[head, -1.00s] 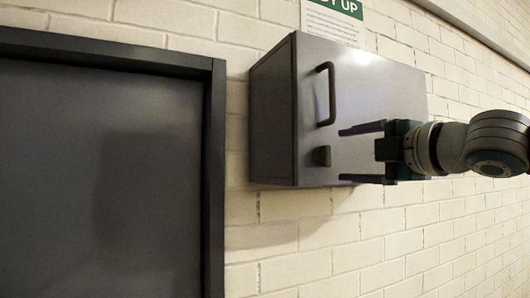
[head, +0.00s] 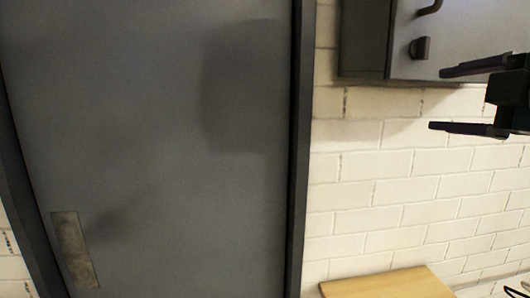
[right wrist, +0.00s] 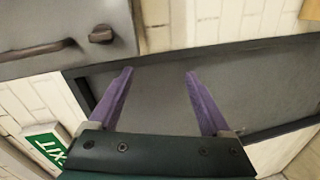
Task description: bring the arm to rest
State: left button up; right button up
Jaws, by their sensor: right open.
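My right gripper (head: 455,98) is at the right edge of the head view, in front of and partly below the grey wall cabinet (head: 365,45). Its two fingers are apart with nothing between them. In the right wrist view its purple fingers (right wrist: 158,85) are spread, with the grey door behind the gap. The cabinet shows a handle (head: 430,7) and a small dark latch (head: 419,48), and its door looks shut. The cabinet also shows in the right wrist view (right wrist: 70,65). My left gripper is not in view.
A grey door (head: 150,140) in a dark frame fills the left of the head view, with a metal plate low on it. A wooden surface (head: 385,284) stands at the bottom right against the white brick wall (head: 400,190). A green EXIT sign (right wrist: 45,150) shows in the right wrist view.

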jog(key=s+a+f+m+g, duration=0.2)
jog(key=s+a+f, duration=0.15)
jog(key=f, duration=0.25)
jog(key=s+a+f+m+g, duration=0.1)
jog(key=s+a+f+m, duration=0.1)
jog(key=s+a+f, duration=0.3)
jog(key=s+f+m+g, duration=0.3)
jog(key=s+f, duration=0.1)
jog(key=s, duration=0.4)
jog(key=s+a+f+m+g+h, duration=0.1)
jog(key=s+f+m+g, duration=0.2)
jog(key=s, duration=0.5)
jog(key=s+f+m+g, duration=0.3)
jog(key=s+f+m, duration=0.1)
jog(key=s+f, duration=0.3)
jog(key=shift+s+a+m+g, duration=0.3)
jog(key=shift+s+a+m, duration=0.05)
jog(key=shift+s+m, duration=0.1)
